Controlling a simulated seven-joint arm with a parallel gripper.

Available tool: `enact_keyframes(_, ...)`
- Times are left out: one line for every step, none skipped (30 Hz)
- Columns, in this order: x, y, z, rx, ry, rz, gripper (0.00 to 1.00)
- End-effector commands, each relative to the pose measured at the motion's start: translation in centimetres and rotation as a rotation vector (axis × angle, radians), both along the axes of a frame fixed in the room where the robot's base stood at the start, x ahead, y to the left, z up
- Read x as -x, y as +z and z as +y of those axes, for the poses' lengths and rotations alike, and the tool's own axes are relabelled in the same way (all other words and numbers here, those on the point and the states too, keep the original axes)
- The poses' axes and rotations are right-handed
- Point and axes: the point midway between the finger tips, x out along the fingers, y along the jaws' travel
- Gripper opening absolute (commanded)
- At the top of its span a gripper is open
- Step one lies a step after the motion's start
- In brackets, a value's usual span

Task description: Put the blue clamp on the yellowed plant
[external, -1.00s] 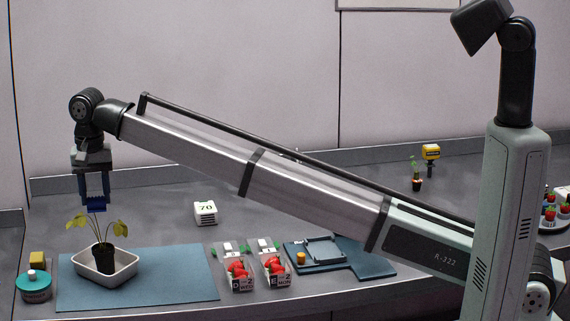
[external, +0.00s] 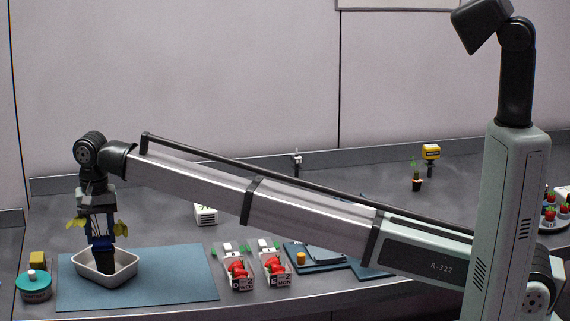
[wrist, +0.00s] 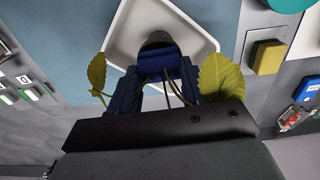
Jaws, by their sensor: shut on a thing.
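The yellowed plant (external: 122,225) stands in a black pot (external: 105,262) inside a white tray (external: 83,272) at the left. Its yellow leaf (wrist: 216,76) also shows in the wrist view, with another leaf on the other side. My gripper (external: 102,243) points down over the plant, with the leaves out to both sides of it. It is shut on the blue clamp (wrist: 168,68), which sits between the fingertips just above the pot. Thin stems run up beside the clamp in the wrist view. I cannot tell whether the clamp encloses them.
The tray stands on a blue mat (external: 180,275). A teal jar (external: 34,288) and a yellow block (external: 38,258) are close on the left. Two punnets of strawberries (external: 238,268) lie right of the mat. A white numbered box (external: 205,215) stands behind it.

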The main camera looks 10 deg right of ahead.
Motion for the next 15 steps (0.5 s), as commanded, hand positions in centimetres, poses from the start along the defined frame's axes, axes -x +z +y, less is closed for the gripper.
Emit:
enact_keyframes(-0.01, 0.03, 0.01, 0.000, 0.000, 0.000, 0.19)
enact_keyframes(0.00, 0.04, 0.01, 0.000, 0.000, 0.000, 0.19)
enact_keyframes(0.00, 0.04, 0.01, 0.000, 0.000, 0.000, 0.19)
enact_keyframes(0.00, 0.02, 0.01, 0.000, 0.000, 0.000, 0.19)
enact_keyframes(0.00, -0.02, 0.01, 0.000, 0.000, 0.000, 0.19)
enact_keyframes(0.00, -0.11, 0.00, 0.000, 0.000, 0.000, 0.19)
enact_keyframes(0.00, -0.18, 0.00, 0.000, 0.000, 0.000, 0.19)
enact_keyframes(0.00, -0.21, 0.00, 0.000, 0.000, 0.000, 0.48)
enact_keyframes(-0.01, -0.18, 0.01, 0.000, 0.000, 0.000, 0.52)
enact_keyframes(-0.01, -0.17, 0.01, 0.000, 0.000, 0.000, 0.55)
enact_keyframes(-0.01, -0.17, 0.01, 0.000, 0.000, 0.000, 0.58)
enact_keyframes(0.00, -0.17, 0.01, 0.000, 0.000, 0.000, 0.62)
enact_keyframes(0.00, -0.16, 0.01, 0.000, 0.000, 0.000, 0.65)
enact_keyframes(0.00, -0.16, 0.01, 0.000, 0.000, 0.000, 0.68)
enact_keyframes(0.00, -0.16, 0.01, 0.000, 0.000, 0.000, 0.71)
